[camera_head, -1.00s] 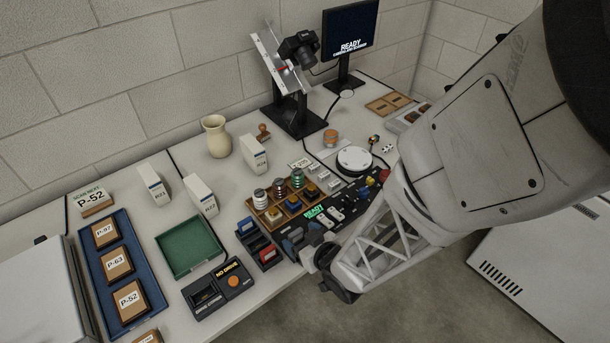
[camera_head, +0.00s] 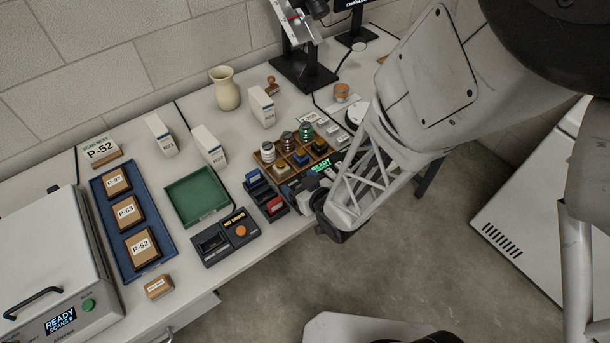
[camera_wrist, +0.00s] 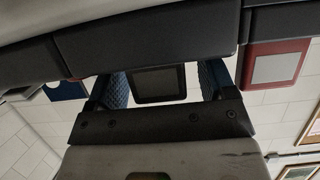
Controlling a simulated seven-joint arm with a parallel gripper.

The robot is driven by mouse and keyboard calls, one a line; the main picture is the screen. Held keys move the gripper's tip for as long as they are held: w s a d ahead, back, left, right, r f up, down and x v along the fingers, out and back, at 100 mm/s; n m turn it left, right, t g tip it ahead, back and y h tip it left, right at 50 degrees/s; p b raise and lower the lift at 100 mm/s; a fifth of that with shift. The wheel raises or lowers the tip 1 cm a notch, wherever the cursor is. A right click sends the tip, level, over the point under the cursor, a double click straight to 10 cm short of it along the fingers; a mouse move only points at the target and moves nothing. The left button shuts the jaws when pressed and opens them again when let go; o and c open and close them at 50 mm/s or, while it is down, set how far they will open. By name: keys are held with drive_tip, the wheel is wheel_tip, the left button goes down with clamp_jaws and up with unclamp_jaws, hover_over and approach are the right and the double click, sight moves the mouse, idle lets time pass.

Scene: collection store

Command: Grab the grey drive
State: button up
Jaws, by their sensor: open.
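The grey drive (camera_wrist: 158,84) shows as a dark rounded rectangle in the wrist view, between my two blue-padded fingers. My gripper (camera_wrist: 162,82) is open, with one finger on each side of it; I cannot tell whether either touches it. A red drive (camera_wrist: 275,63) is to the right and a blue drive (camera_wrist: 64,90) to the left. In the head view, the dark drive rack (camera_head: 264,194) stands near the table's front edge. My gripper (camera_head: 292,190) reaches it from the right, its fingers small and hard to make out.
The drive reader (camera_head: 226,236) reading NO DRIVE is left of the rack, with the green tray (camera_head: 196,197) behind it. The wooden holder (camera_head: 284,170) of spools is close behind my gripper. The blue tray (camera_head: 164,250) and scanner (camera_head: 60,275) are farther left.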

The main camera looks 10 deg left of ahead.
drive_tip(key=shift+w+a+f, duration=0.1)
drive_tip(key=shift+w+a, duration=0.1)
idle(0.5)
drive_tip(key=c, duration=1)
drive_tip(key=shift+r, duration=0.85)
wheel_tip(320, 180, up, 2)
drive_tip(key=shift+r, duration=0.1)
drive_tip(key=s+d, duration=0.2)
drive_tip(key=s, duration=0.2)
drive_tip(key=s+d, duration=0.3)
drive_tip(key=s, duration=0.2)
drive_tip(key=s+d+r, duration=0.1)
drive_tip(key=s+d, duration=0.2)
drive_tip(key=s, duration=0.1)
drive_tip(key=shift+s+d, duration=0.1)
drive_tip(key=shift+s, duration=0.3)
